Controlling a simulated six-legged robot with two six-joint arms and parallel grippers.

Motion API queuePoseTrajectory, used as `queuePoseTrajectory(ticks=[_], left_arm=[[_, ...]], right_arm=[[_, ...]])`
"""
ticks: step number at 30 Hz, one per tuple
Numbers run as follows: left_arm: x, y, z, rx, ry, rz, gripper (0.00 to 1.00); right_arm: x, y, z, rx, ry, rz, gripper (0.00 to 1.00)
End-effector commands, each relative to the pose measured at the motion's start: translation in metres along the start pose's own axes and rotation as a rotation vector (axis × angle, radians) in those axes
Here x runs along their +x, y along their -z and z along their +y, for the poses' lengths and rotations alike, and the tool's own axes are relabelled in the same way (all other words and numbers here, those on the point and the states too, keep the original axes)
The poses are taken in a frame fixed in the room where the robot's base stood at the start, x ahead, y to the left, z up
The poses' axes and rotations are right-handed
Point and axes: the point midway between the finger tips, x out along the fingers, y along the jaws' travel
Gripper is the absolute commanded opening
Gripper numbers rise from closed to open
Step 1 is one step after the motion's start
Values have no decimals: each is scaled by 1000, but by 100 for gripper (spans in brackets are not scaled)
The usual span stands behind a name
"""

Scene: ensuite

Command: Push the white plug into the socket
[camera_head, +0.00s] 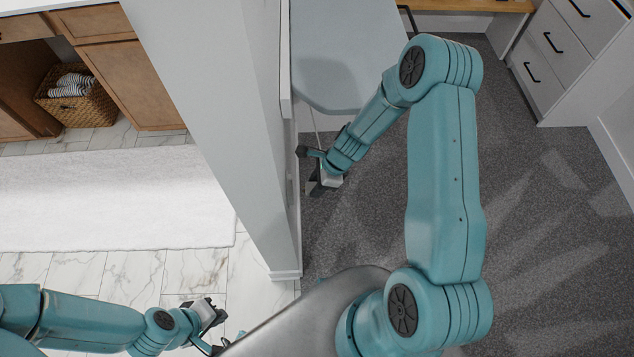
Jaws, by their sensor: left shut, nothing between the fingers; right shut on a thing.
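My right gripper (315,180) is low beside the right face of the white wall, pointing toward it. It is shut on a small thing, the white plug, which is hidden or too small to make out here. The socket is not visible, and I cannot tell whether the plug touches it. My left gripper (217,325) is at the bottom left, over the marble tiles on the other side of the wall. It is shut and empty.
The white wall (215,95) stands between the two arms. A grey-topped surface (350,45) is behind the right arm. White drawers (565,45) stand at the far right. Grey carpet (555,240) is clear at right. A white rug (110,200) lies left, near a wicker basket (92,107).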

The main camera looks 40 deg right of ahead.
Motion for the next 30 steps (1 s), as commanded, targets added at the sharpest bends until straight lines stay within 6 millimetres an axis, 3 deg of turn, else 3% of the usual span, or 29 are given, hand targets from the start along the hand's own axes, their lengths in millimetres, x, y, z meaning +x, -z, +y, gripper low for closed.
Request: queuePoseTrajectory(ticks=[30], left_arm=[[-4,0,2,0,0,0,0]], right_arm=[[4,-10,0,-1,0,0,0]])
